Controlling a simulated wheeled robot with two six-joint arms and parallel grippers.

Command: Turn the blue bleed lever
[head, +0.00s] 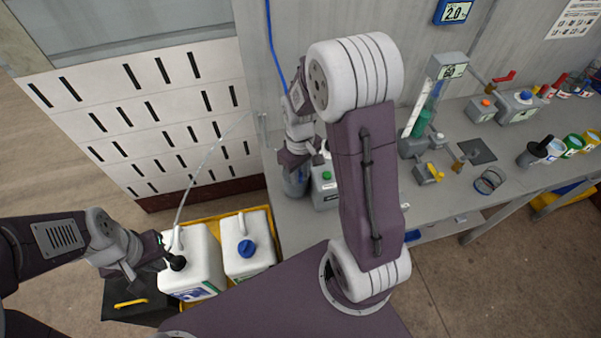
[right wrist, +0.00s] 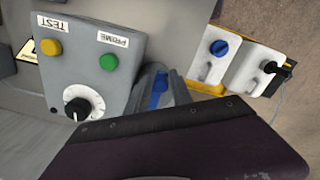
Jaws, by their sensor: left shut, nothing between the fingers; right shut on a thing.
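The blue bleed lever (right wrist: 159,88) shows in the right wrist view, beside the grey control box (right wrist: 92,68). My right gripper (right wrist: 163,84) is shut on the lever, with a grey finger to each side of it. Part of the lever is hidden by the fingers and my wrist. In the head view my right gripper (head: 292,163) is low over the bench beside the same box (head: 325,192), and the lever is hidden there. My left gripper (head: 162,252) is shut and empty, close to the black cap of a white canister (head: 196,258); I cannot tell whether they touch.
The box has a yellow TEST button, a green PRIME button (right wrist: 109,62) and a knob (right wrist: 77,108). A second white canister (head: 246,252) with a blue cap stands in a yellow tray (head: 214,217). Bottles, cups and gauges crowd the bench's right side.

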